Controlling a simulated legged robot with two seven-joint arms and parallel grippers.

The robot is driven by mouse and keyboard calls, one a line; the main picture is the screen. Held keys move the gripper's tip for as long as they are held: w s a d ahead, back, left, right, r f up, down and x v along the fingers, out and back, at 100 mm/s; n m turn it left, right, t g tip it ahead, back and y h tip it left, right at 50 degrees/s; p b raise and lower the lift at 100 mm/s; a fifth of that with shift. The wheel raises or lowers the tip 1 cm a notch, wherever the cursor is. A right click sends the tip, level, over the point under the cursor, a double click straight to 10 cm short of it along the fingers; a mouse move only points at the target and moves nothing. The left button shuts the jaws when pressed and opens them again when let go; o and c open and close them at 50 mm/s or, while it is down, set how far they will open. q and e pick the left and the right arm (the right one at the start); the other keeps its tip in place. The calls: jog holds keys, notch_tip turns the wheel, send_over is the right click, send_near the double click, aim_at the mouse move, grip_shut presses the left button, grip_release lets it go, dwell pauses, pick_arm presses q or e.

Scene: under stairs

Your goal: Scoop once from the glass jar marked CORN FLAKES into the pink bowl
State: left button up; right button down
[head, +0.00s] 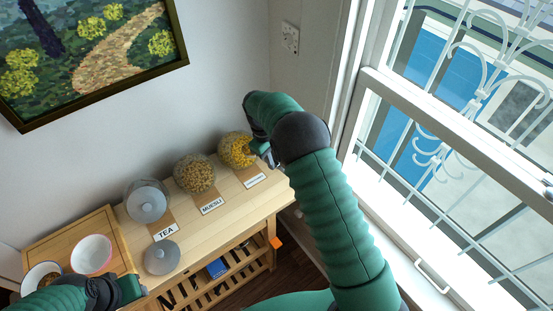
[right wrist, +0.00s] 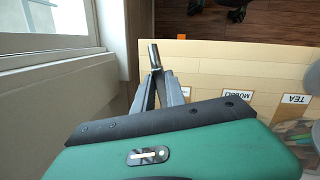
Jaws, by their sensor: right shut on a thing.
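The rightmost glass jar (head: 232,146), with yellow flakes, stands on the wooden table; the label (head: 257,181) before it is too small to read. My right gripper (head: 268,154) is at this jar's right side, partly hidden by my arm. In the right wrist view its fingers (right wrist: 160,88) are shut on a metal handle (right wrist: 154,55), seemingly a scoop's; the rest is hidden. The pink bowl (head: 91,254), white inside, stands on a wooden board at the left and looks empty. My left gripper (head: 133,289) is near the bowl's lower right; its jaws are unclear.
The MUESLI jar (head: 195,174) and the lidded TEA jar (head: 148,203) stand left of the flakes jar. A loose grey lid (head: 161,257) lies near the front edge. Another bowl (head: 42,274) with dark contents is far left. A window (head: 430,150) bounds the right side.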

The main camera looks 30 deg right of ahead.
jog(key=shift+a, duration=0.35)
jog(key=shift+w+d+r, duration=0.1)
jog(key=shift+d+r, duration=0.15)
jog(key=shift+r, duration=0.05)
jog(key=shift+d+r+y+p, duration=0.2)
jog(key=shift+r+y+p, duration=0.2)
jog(key=shift+r, duration=0.1)
jog(key=shift+d+r+t+y, duration=0.2)
jog(key=shift+r+t+y, duration=0.3)
jog(key=shift+r+t, duration=0.2)
jog(key=shift+a, duration=0.45)
